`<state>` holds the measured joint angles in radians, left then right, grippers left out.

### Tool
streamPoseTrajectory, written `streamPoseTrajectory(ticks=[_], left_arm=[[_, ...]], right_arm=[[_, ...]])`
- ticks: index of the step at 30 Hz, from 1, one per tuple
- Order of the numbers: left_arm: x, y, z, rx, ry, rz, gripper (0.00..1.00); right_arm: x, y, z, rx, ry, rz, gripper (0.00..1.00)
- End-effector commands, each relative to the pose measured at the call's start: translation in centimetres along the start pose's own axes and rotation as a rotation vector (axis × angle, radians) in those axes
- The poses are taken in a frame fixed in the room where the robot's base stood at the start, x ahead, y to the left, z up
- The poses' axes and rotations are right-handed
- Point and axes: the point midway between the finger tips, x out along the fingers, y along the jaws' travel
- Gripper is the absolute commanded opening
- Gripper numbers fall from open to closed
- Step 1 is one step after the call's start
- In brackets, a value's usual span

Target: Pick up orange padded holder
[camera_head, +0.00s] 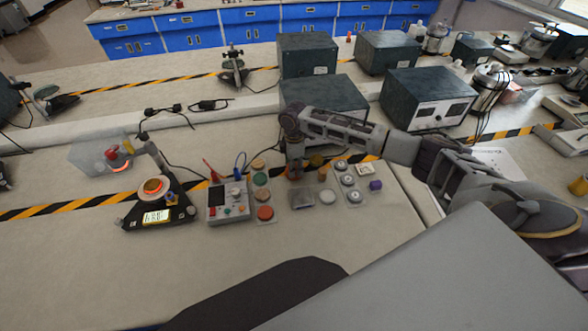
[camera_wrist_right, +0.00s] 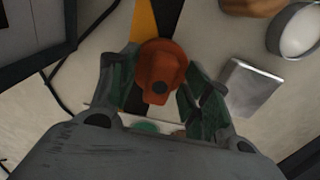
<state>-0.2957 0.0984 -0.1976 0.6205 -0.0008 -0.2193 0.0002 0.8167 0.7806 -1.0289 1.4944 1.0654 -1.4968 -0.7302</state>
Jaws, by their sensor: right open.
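An orange object (camera_wrist_right: 163,68), which looks like the padded holder, sits between the fingers of my right gripper (camera_wrist_right: 158,88) in the right wrist view. It has a dark round spot on its near side. The gripper is open, one finger on each side; I cannot tell whether either finger touches it. In the head view, my right gripper (camera_head: 294,172) points down over the row of small parts and mostly hides the orange object. My left gripper is not in view.
A grey control box (camera_head: 229,202) and a black triangular device (camera_head: 158,203) stand to the left. Round discs on plates (camera_head: 263,190) and a silver square (camera_head: 302,199) lie close by. Dark instrument boxes (camera_head: 325,95) stand behind.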

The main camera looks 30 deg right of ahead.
Motion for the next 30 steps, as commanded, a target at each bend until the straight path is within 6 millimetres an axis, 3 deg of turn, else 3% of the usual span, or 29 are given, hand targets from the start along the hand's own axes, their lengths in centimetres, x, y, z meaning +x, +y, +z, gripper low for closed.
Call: streamPoseTrajectory(ticks=[14,25,30], left_arm=[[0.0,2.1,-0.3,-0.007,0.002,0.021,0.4],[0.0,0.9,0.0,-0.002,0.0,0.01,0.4],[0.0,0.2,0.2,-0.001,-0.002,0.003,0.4]], right_arm=[[0.1,0.0,0.0,0.001,0.0,0.0,0.47],[0.1,0.0,0.0,0.001,0.0,0.0,0.0],[0.1,0.0,0.0,0.001,0.0,0.0,0.0]])
